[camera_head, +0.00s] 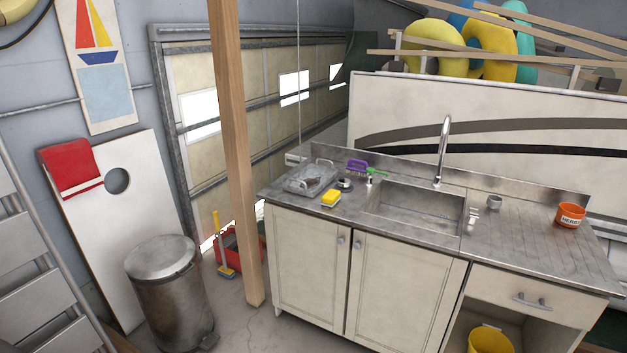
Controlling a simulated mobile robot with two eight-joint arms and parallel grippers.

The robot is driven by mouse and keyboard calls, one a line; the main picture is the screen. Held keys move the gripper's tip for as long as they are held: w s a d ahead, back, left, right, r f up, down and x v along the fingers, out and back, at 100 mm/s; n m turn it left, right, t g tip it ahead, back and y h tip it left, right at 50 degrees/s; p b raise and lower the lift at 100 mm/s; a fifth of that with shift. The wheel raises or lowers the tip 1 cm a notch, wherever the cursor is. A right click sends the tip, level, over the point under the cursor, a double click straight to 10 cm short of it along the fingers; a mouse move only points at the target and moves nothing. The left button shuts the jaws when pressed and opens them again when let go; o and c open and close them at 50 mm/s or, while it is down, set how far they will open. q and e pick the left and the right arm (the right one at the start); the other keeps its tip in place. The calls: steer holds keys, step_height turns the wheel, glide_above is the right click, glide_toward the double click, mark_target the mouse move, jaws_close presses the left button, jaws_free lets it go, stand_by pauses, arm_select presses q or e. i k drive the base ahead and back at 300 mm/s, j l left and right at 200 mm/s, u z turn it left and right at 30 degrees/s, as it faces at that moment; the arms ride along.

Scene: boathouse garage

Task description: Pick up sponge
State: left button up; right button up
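A small yellow sponge (331,197) with a paler lower side lies on the metal sink counter (520,232), close to its front left edge. It sits just in front of a grey, clear-looking container (309,178) and left of a small dark round item (344,184). Nothing covers the sponge. Neither of my grippers shows in the head view.
A sink basin (415,210) with a tall faucet (443,150) is right of the sponge. A purple brush (356,166) lies behind it. An orange pot (570,215) stands far right. A wooden post (236,150) rises left of the cabinet, near a metal bin (168,290).

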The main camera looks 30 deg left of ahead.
mark_target(332, 197)
steer(key=i+j, duration=0.95)
steer(key=i, duration=0.2)
steer(key=i+j, duration=0.95)
steer(key=i, duration=0.25)
steer(key=k+j+u, duration=0.05)
